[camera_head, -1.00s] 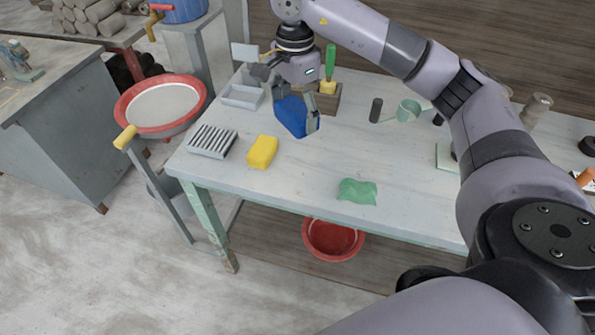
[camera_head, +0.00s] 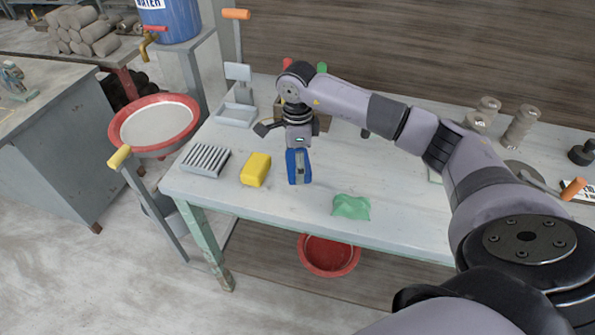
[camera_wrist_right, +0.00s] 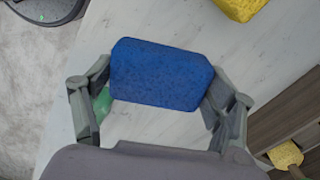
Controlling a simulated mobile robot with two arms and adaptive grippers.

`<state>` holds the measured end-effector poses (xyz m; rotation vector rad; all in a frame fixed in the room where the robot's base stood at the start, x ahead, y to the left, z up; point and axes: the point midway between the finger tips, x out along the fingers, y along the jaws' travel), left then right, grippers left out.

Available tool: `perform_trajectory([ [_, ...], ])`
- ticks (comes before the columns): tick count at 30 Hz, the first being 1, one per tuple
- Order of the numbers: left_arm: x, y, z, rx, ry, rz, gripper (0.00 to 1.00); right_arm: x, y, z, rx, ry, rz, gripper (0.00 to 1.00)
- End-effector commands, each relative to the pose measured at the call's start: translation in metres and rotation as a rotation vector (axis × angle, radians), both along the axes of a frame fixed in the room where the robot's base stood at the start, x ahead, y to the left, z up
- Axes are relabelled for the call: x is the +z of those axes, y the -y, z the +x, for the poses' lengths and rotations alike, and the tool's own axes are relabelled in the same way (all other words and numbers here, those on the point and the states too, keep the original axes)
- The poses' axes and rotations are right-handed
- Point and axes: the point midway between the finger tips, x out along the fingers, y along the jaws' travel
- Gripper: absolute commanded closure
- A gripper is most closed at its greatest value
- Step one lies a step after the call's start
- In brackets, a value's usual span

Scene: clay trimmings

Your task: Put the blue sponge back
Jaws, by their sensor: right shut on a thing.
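The blue sponge (camera_head: 298,166) is held in my right gripper (camera_head: 299,170), above or at the worktable's surface; I cannot tell whether it touches. It sits to the right of the yellow sponge (camera_head: 256,169) and up-left of the green cloth (camera_head: 351,207). In the right wrist view the blue sponge (camera_wrist_right: 160,75) lies between the two fingers of my right gripper (camera_wrist_right: 160,95). The yellow sponge (camera_wrist_right: 240,8) is at that view's top edge. A grey slatted rack (camera_head: 205,160) lies left of the yellow sponge. My left gripper is not in view.
A grey tray (camera_head: 235,115) and a wooden box (camera_head: 322,118) of handled tools, partly hidden by my arm, stand behind. A red-rimmed basin (camera_head: 155,123) is left of the table (camera_head: 270,212); a red bowl (camera_head: 329,254) is below. The front strip beside the green cloth is clear.

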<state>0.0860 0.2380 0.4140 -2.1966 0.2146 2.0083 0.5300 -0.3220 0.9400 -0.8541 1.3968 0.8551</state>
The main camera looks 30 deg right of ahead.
Motion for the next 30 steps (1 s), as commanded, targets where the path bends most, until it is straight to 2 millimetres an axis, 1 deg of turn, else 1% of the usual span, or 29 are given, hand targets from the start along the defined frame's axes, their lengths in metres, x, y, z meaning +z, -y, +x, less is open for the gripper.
perform_trajectory([
  [5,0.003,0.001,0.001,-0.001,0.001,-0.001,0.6,-0.011,0.0,0.0,0.0,-0.001,0.0,0.48],
  [13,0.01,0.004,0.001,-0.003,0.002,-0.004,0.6,-0.047,0.0,-0.001,0.0,-0.003,0.0,0.48],
  [15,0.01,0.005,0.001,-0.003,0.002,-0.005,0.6,-0.05,0.0,0.0,0.001,0.0,0.0,0.48],
  [20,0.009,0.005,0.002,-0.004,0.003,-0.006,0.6,-0.05,0.0,0.0,0.001,0.0,0.0,0.48],
  [24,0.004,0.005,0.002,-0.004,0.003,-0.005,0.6,-0.054,0.0,0.0,0.001,0.0,0.0,0.48],
  [25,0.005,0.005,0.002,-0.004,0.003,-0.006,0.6,-0.054,0.0,0.0,0.001,0.0,0.0,0.21],
  [30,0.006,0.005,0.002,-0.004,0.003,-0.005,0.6,-0.053,0.0,0.0,0.001,0.0,0.0,0.1],
])
